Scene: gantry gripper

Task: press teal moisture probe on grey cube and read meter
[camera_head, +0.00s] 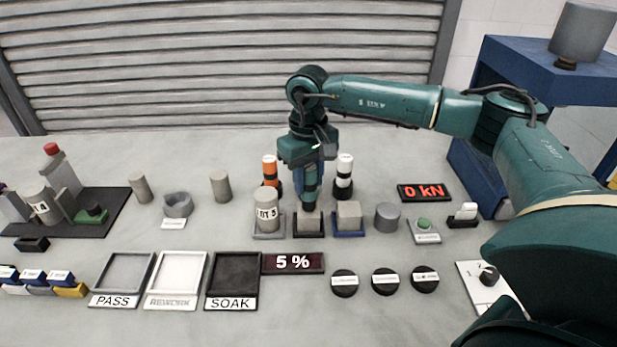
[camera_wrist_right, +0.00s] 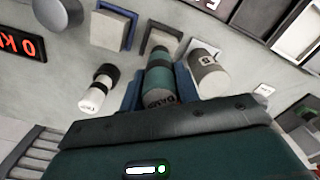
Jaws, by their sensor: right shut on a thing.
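My right gripper (camera_head: 309,170) points down and is shut on the teal moisture probe (camera_head: 310,192), which is upright. In the right wrist view the probe (camera_wrist_right: 160,78) sits between the fingers. Its lower end is at the top of a grey cube (camera_head: 308,223) in a dark holder and appears to touch it. That cube (camera_wrist_right: 163,42) is partly hidden behind the probe in the wrist view. The meter display (camera_head: 292,263) in front reads 5 %. My left gripper is not in view.
A second grey cube (camera_head: 348,214) sits in a blue holder just right. A labelled grey cylinder (camera_head: 267,212) stands just left. Orange-black (camera_head: 269,172) and white-black (camera_head: 344,175) cylinders stand behind. PASS (camera_head: 123,273), REWORK (camera_head: 178,275) and SOAK (camera_head: 234,275) trays lie front left. A force display (camera_head: 424,192) reads 0 kN.

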